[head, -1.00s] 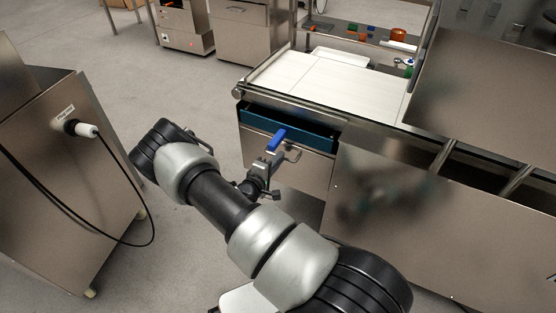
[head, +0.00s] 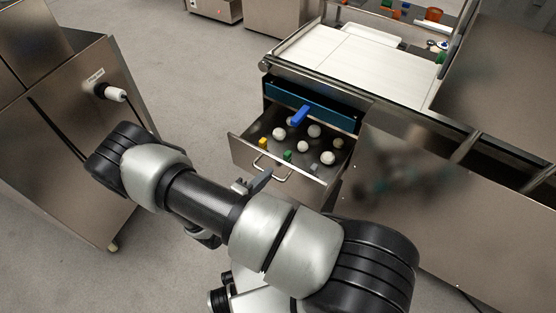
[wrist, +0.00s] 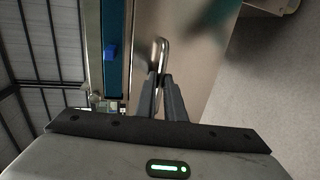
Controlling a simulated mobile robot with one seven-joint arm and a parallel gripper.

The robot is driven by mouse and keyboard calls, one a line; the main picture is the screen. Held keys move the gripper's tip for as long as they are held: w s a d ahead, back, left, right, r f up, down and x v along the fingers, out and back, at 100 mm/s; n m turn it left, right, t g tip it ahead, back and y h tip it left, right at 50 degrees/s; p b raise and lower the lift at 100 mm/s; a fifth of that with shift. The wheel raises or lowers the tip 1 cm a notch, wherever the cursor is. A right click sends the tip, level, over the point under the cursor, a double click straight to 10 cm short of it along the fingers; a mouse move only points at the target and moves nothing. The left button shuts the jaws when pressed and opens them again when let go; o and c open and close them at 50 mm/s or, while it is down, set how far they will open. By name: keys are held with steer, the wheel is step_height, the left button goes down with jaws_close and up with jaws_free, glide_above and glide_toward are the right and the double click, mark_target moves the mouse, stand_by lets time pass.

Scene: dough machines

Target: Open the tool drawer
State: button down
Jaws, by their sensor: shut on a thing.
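The tool drawer (head: 285,150), a steel drawer under the worktop, stands pulled out in the head view. White balls and small yellow, green and grey pieces lie inside it. Its bar handle (head: 272,168) is on the front panel and also shows in the wrist view (wrist: 162,52). My gripper (head: 260,181) is at this handle, partly hidden behind my arm. In the wrist view my gripper's fingers (wrist: 160,79) are closed together on the near end of the handle.
A teal drawer (head: 335,118) with a blue handle (head: 300,115) sits above, under the white worktop (head: 350,62). A steel machine (head: 75,150) with a plug and cable stands at left. Steel panels (head: 440,215) are at right. Grey floor is clear between.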

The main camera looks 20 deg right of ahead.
steer(key=f+v, duration=0.1)
steer(key=v, duration=0.6)
steer(key=shift+s+a+f+b, duration=0.2)
steer(key=shift+s+a+b, duration=0.15)
steer(key=shift+a, duration=0.1)
steer(key=c, duration=1.8)
jaws_free()
steer(key=shift+c, duration=0.2)
steer(key=p+v, duration=0.1)
steer(key=v, duration=1.6)
steer(key=shift+a+p, duration=0.25)
steer(key=shift+p, duration=0.1)
steer(key=shift+s, duration=0.1)
